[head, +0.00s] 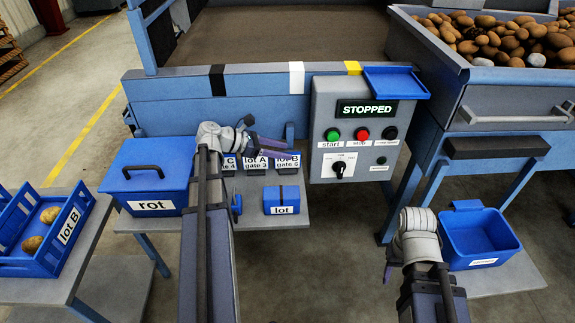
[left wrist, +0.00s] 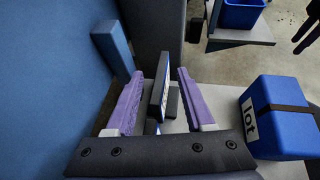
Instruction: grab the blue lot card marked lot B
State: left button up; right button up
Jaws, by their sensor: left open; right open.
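Three small standing lot cards are in a row on the small table in the head view. The lot B, gate 5 card (head: 287,163) is the rightmost, beside the lot A card (head: 256,161) and the partly hidden C card (head: 229,163). My left gripper (head: 284,146) is open at the top of the lot B card, its fingers covering part of it. In the left wrist view a thin upright card (left wrist: 160,86), seen nearly edge-on, stands between the open purple fingers (left wrist: 160,75); its print is unreadable there. My right gripper (head: 388,271) is open and empty, away at the lower right.
A blue lot box (head: 281,205) with a dark strap stands just in front of the cards. A blue rot bin (head: 150,172) is left of them. The control panel (head: 352,150) stands close on the right. A blue bin (head: 480,238) sits on the right stand.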

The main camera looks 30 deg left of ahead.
pick_arm(q)
jog(key=shift+c, duration=0.2)
grip_shut()
dwell(1.1)
